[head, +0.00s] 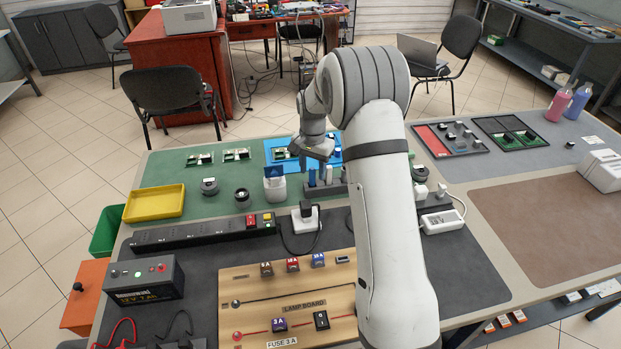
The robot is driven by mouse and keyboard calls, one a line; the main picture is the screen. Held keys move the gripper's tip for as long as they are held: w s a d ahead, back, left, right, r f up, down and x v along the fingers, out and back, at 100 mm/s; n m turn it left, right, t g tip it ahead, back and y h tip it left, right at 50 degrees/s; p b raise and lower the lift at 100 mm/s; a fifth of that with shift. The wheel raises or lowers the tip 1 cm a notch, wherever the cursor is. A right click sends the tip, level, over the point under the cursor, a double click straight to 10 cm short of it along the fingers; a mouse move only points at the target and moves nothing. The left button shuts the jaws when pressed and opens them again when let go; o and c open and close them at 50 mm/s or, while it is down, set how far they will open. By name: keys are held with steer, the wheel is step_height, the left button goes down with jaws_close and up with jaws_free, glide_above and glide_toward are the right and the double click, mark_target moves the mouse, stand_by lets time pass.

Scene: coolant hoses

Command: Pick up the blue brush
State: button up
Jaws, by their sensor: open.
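My gripper (309,157) is at the far side of the workbench, pointing down over the blue mat (270,145). Its jaws are small and dark here, with nothing visibly held. Small upright blue pieces (312,178) stand in a grey holder (335,188) just nearer than my gripper; one may be the blue brush, but they are too small to tell. A white container (275,188) with a blue top is just left of the holder. My forearm hides part of the bench to the right.
A yellow tray (154,203) lies at the left and a black power strip (203,233) runs across the bench. A wooden lamp board (290,301) is in front. A parts tray (449,139) lies at the right. The brown mat (555,215) is mostly clear.

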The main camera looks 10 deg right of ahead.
step_height(320, 180, down, 2)
steer(key=shift+f, duration=0.1)
jaws_close()
stand_by(0.5)
